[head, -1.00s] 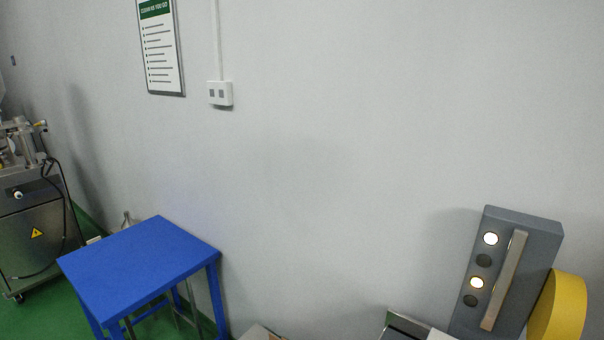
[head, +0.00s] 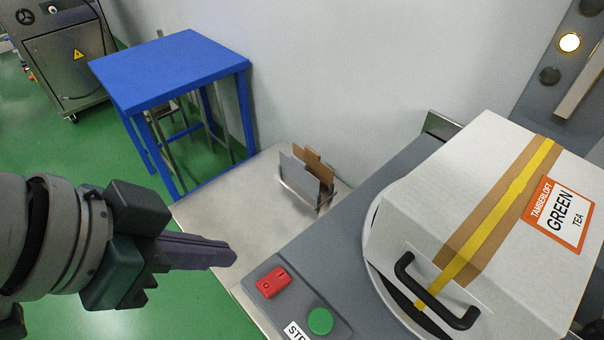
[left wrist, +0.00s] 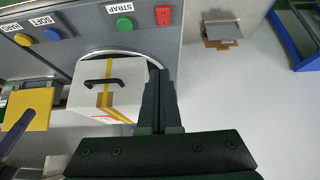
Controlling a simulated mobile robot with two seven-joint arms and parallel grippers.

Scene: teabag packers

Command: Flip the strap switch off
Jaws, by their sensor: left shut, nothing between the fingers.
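The strap switch is a red rocker (head: 273,282) on the grey panel, beside a green button (head: 320,321) with a partly cut-off label in the head view. The left wrist view shows the red switch (left wrist: 163,15) next to the green button (left wrist: 125,24) and the STRAP label (left wrist: 117,8). My left gripper (head: 232,257) is shut and empty, to the left of the red switch and apart from it in the head view. Its shut fingers also show in the left wrist view (left wrist: 158,75). My right gripper is not in view.
A white tea box (head: 470,170) with yellow strap and black handle (head: 435,290) stands on a round plate right of the switch. A steel table (head: 240,210) holds a cardboard rack (head: 308,175). A blue table (head: 170,70) stands farther back.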

